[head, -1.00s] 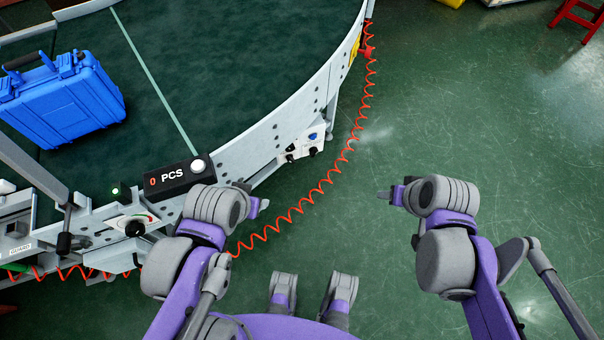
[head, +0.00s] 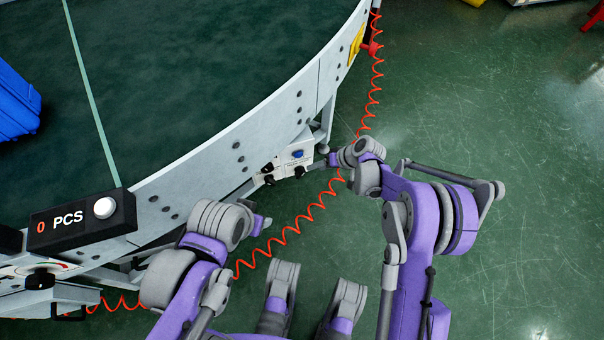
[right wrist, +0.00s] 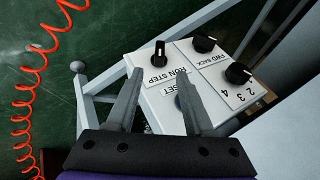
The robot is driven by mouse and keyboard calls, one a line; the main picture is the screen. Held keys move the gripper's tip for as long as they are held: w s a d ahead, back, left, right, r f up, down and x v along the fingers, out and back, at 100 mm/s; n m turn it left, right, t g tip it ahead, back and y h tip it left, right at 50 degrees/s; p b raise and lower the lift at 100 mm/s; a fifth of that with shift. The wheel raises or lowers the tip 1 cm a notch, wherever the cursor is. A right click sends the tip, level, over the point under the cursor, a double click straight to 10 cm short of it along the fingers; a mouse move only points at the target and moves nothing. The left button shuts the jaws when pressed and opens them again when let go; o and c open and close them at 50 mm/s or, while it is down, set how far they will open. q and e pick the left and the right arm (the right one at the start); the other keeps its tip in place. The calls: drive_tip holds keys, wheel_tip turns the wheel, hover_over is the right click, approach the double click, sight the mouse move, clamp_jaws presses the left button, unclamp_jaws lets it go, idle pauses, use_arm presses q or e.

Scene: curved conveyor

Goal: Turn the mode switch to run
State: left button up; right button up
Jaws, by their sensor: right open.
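The mode switch (right wrist: 160,52) is a black knob labelled RUN and STEP on a white control panel (right wrist: 215,82), seen upside down in the right wrist view. Its pointer line runs roughly along the picture's vertical. My right gripper (right wrist: 157,92) is open, its two fingers over the panel's near part, with the knob beyond their tips and apart from them. The fingers partly hide the RESET label and a blue button (right wrist: 180,102). In the head view the right gripper (head: 328,160) is beside the panel (head: 297,152). My left gripper (head: 264,222) is away from it; its jaw opening is unclear.
The panel also carries a FWD/BACK knob (right wrist: 204,43) and a numbered knob (right wrist: 238,73). A coiled red hose (head: 316,207) hangs beside the conveyor (head: 215,150). A counter box (head: 70,222) is at left. Green floor at right is open.

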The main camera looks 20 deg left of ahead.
sight(304, 171)
drive_tip(key=b+x, duration=0.2)
drive_tip(key=x, duration=0.9)
drive_tip(key=shift+c, duration=0.3)
clamp_jaws()
